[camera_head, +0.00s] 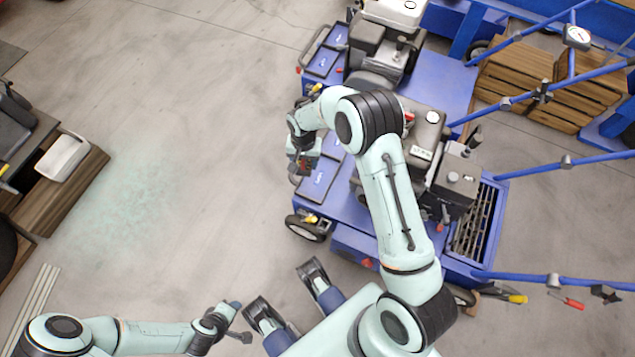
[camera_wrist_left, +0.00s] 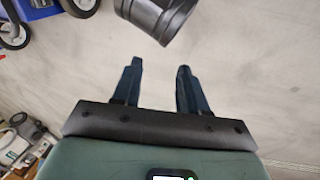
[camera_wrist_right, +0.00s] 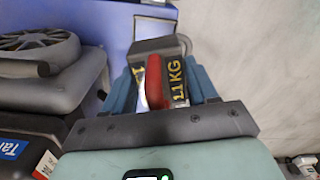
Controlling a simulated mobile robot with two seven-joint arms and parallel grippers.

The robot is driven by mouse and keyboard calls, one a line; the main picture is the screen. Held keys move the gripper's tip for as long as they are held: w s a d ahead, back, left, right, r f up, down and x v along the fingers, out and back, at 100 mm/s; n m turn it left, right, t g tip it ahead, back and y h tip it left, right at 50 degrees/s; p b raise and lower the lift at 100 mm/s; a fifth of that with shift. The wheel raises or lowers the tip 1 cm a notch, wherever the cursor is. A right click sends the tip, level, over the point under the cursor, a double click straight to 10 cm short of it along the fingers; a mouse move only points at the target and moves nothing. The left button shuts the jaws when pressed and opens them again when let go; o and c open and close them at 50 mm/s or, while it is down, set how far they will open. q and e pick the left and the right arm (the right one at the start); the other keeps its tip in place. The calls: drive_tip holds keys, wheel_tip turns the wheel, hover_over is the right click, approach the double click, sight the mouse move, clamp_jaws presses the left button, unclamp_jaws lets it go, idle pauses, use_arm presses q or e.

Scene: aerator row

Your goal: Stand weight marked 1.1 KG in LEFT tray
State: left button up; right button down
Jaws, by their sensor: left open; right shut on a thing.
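The weight marked 1.1 KG (camera_wrist_right: 178,82) is a dark block with yellow lettering and a red handle. My right gripper (camera_wrist_right: 160,82) is shut on it, with blue fingers on both sides. In the head view the right gripper (camera_head: 303,163) hangs at the left edge of the nearer blue aerator (camera_head: 345,222), and the weight is small and partly hidden there. Blue tray-like panels (camera_head: 318,186) with small white lettering lie at that edge; the lettering is too small to read. My left gripper (camera_wrist_left: 157,88) is open and empty over bare floor; it also shows in the head view (camera_head: 238,312).
A second blue aerator (camera_head: 325,62) stands behind the nearer one. Engines (camera_head: 425,140) and blue handlebars (camera_head: 520,165) rise to the right of my right arm. Wooden crates (camera_head: 515,75) stand at the back right.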

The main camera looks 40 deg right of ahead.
drive_tip(key=w+d+f+m+b, duration=0.2)
drive_tip(key=d+f+m+b, duration=0.1)
drive_tip(key=d+f+b, duration=0.15)
use_arm(q)
drive_tip(key=w+a+f, duration=0.2)
drive_tip(key=w+f, duration=0.2)
drive_tip(key=f, duration=0.3)
use_arm(e)
drive_tip(key=b, duration=0.4)
hover_over(316, 184)
drive_tip(key=shift+m, duration=0.3)
wheel_tip(316, 184, down, 14)
drive_tip(key=shift+w+f, duration=0.1)
drive_tip(key=shift+f, duration=0.05)
drive_tip(key=shift+f+b, duration=0.6)
drive_tip(key=shift+f, duration=1.7)
use_arm(q)
drive_tip(key=s+a+f+n+g, duration=0.1)
drive_tip(key=s+f+g, duration=0.1)
drive_tip(key=s+f, duration=0.5)
drive_tip(key=shift+s+a+y, duration=0.15)
drive_tip(key=shift+s+y, duration=0.15)
drive_tip(key=shift+s, duration=0.85)
use_arm(e)
drive_tip(key=shift+f, duration=0.15)
